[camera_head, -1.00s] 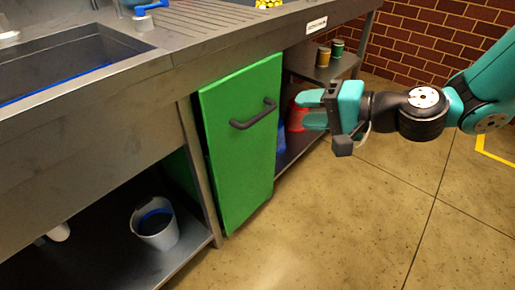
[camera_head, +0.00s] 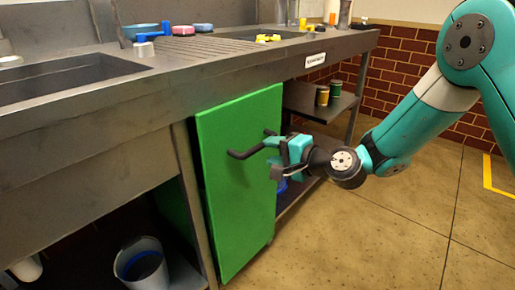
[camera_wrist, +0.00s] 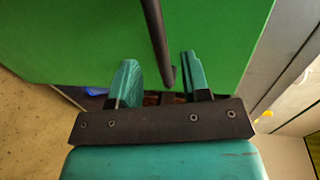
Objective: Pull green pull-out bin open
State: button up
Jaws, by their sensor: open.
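The green pull-out bin (camera_head: 235,190) shows as a flat green front under the steel counter. Its face stands slightly forward of the frame at its left. A dark bar handle (camera_head: 246,152) crosses its upper part. My gripper (camera_head: 271,146) is open at the right part of the handle and hides some of it. In the wrist view the teal fingers of my gripper (camera_wrist: 158,80) are spread, with the dark handle (camera_wrist: 156,38) running in between them. I cannot tell whether either finger touches the handle. The green front (camera_wrist: 70,35) fills the background there.
The steel counter (camera_head: 120,95) with a sink overhangs the bin. A grey bucket (camera_head: 142,262) stands on the lower shelf at left. Small cans (camera_head: 322,96) stand on a shelf at right. The floor (camera_head: 370,235) in front is clear.

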aim_at(260, 148)
jog(key=x, duration=0.5)
jog(key=shift+w+a, duration=0.25)
jog(key=shift+a, duration=0.05)
grip_shut()
